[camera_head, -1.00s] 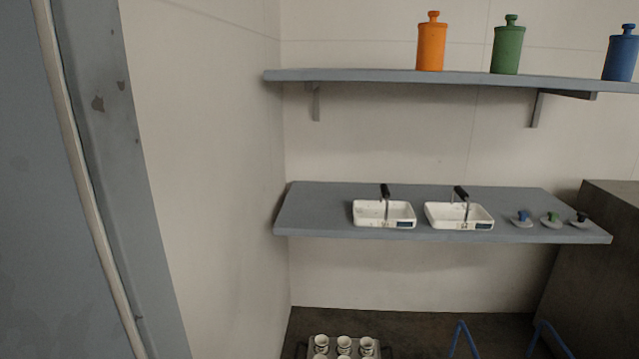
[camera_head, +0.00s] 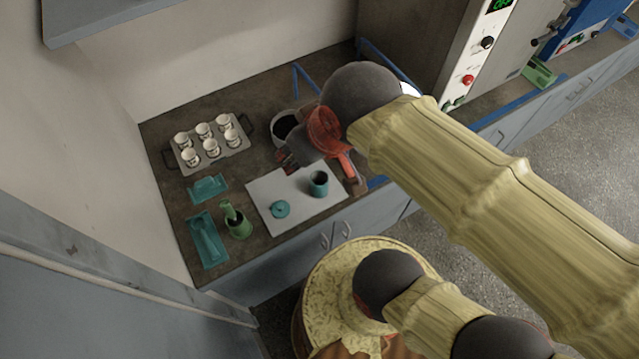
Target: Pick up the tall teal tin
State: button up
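The tall teal tin (camera_head: 318,185) stands upright on a pale mat (camera_head: 262,186) on the dark worktop, its dark open top showing. A round teal lid (camera_head: 280,209) with a knob lies on the mat, left of the tin and nearer the front. My gripper (camera_head: 318,172) is over the back of the mat, close to the tin in the picture. Its fingers look spread, one left of the tin and one right of it. Nothing shows between them that is held. I cannot tell its height above the tin.
A tray (camera_head: 186,168) of several white cups stands at the back left. A green mortar with pestle (camera_head: 237,224) and teal trays (camera_head: 207,240) lie left of the mat. A dark-mouthed pot (camera_head: 284,127) stands behind my gripper. A tall cabinet (camera_head: 425,40) stands at the back right.

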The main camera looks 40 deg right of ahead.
aim_at(318, 178)
jog(key=k+l+z, duration=0.15)
jog(key=l, duration=0.15)
jog(key=k+l+z, duration=0.15)
jog(key=l, duration=0.2)
jog(key=l+z, duration=0.15)
jog(key=l, duration=0.2)
jog(key=k+l+z, duration=0.15)
jog(key=l, duration=0.2)
